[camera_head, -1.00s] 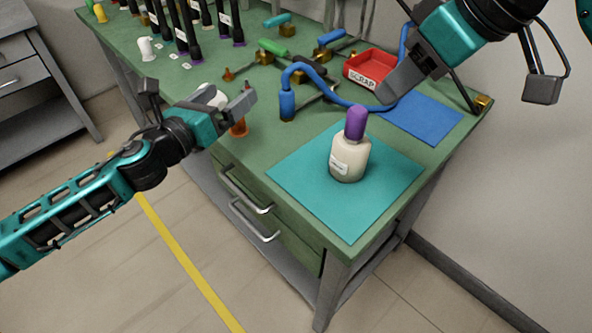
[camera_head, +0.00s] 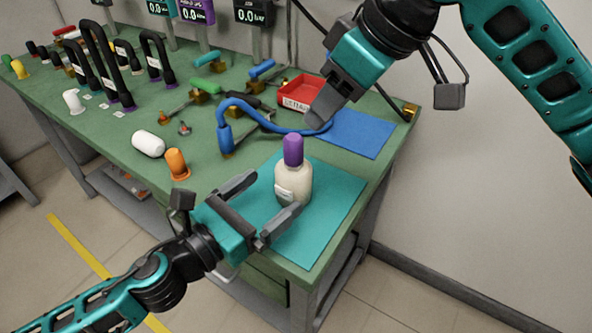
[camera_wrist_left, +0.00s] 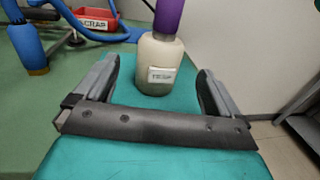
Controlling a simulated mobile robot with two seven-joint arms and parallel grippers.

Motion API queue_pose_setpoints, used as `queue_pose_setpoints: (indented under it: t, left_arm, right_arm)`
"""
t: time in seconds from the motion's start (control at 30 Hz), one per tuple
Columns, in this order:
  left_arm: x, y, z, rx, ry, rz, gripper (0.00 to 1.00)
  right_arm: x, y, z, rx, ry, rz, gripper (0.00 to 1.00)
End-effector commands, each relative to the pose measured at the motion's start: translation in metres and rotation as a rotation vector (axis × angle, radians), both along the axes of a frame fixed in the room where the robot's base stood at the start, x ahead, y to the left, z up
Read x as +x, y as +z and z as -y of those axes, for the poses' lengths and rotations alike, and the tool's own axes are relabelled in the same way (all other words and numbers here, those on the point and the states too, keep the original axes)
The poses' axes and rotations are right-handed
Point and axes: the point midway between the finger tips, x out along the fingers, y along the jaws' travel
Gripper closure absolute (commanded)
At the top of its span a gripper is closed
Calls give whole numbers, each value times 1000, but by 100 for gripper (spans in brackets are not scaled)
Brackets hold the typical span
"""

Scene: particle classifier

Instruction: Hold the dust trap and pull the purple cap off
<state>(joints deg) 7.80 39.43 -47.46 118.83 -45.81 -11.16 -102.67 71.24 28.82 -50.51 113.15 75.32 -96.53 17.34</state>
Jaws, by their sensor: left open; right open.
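The dust trap (camera_head: 293,187) is a cream bottle with a white label, standing upright on a teal mat (camera_head: 333,206). Its purple cap (camera_head: 293,150) is on top. In the left wrist view the trap (camera_wrist_left: 157,60) stands just beyond and between the fingers, its label facing me, with the cap (camera_wrist_left: 169,14) cut off by the top edge. My left gripper (camera_head: 272,194) is open, its fingers pointing at the trap from the near left, with no grip on it. My right gripper (camera_head: 318,117) hangs above and behind the trap, near the blue mat; its finger gap is hard to see.
A red SCRAP bin (camera_head: 300,93), a blue mat (camera_head: 358,133) and a blue hose (camera_head: 262,112) lie behind the trap. Black hoses fill the back left. The bench's front edge is close.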

Motion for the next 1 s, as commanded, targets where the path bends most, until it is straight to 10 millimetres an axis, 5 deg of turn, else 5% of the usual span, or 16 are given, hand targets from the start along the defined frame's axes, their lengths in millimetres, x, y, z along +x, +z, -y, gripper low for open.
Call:
queue_pose_setpoints:
  t: [0.5, 0.9, 1.0]
  left_arm:
    - [58, 0, 54, 0, -1, 0, 3]
    - [64, 0, 59, 1, -1, -1, 3]
    - [64, 0, 59, 1, -1, -1, 11]
  right_arm:
    - [0, 0, 0, 0, 0, 0, 57]
    - [0, 0, 0, 0, 0, 0, 57]
    - [0, 0, 0, 0, 0, 0, 57]
